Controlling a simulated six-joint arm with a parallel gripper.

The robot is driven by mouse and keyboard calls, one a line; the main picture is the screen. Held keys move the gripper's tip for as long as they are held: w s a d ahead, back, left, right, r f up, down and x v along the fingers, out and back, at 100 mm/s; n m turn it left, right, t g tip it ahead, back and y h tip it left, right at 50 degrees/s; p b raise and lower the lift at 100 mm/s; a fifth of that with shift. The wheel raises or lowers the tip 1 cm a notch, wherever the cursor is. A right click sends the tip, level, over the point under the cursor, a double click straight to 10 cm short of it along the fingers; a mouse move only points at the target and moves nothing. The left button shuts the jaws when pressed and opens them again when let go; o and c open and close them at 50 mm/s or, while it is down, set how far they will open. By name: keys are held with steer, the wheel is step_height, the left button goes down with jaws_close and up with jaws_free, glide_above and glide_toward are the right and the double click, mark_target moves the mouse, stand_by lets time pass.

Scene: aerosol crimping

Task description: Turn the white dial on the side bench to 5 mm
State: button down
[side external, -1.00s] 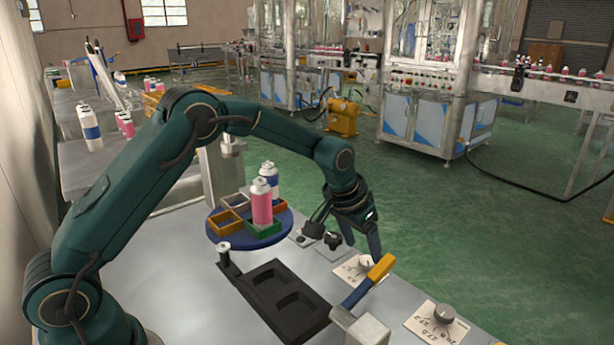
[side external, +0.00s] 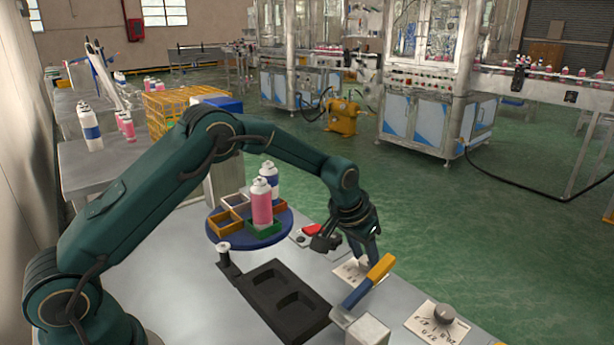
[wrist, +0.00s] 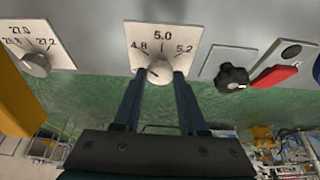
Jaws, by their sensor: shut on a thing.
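The white dial (wrist: 160,72) sits on a pale plate (wrist: 140,35) marked 4.8, 5.0 and 5.2, at the top middle of the wrist view. A dark mark on the knob appears to point toward the 4.8 side, but it is small. My gripper (wrist: 156,78) has one finger on each side of the knob and is shut on it. In the side view my gripper (side external: 368,260) reaches down to the dial's plate (side external: 347,271) on the bench. The fingers and the yellow handle hide part of the dial there.
A yellow-and-blue lever (side external: 380,268) stands close in front of the dial. A grey dial (side external: 444,313) marked around 27 is on another plate at the right. A black knob (wrist: 232,77) and red lever (wrist: 274,75) lie on the other side. A blue turntable (side external: 215,237) carries cans.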

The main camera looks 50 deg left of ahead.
steer(key=m, duration=0.2)
steer(key=m+h, duration=0.2)
steer(key=m, duration=0.1)
steer(key=shift+w+a+m+g, duration=0.1)
steer(key=shift+a+m+g, duration=0.2)
steer(key=shift+g, duration=0.1)
steer(key=shift+w+a+m+g+h, duration=0.1)
steer(key=shift+m+g+h, duration=0.2)
steer(key=shift+m, duration=0.75)
steer(key=shift+m+g+h, duration=0.1)
steer(key=shift+m+h, duration=0.3)
steer(key=shift+m, duration=0.65)
steer(key=shift+c, duration=2.2)
jaws_free()
steer(key=shift+v, duration=2.55)
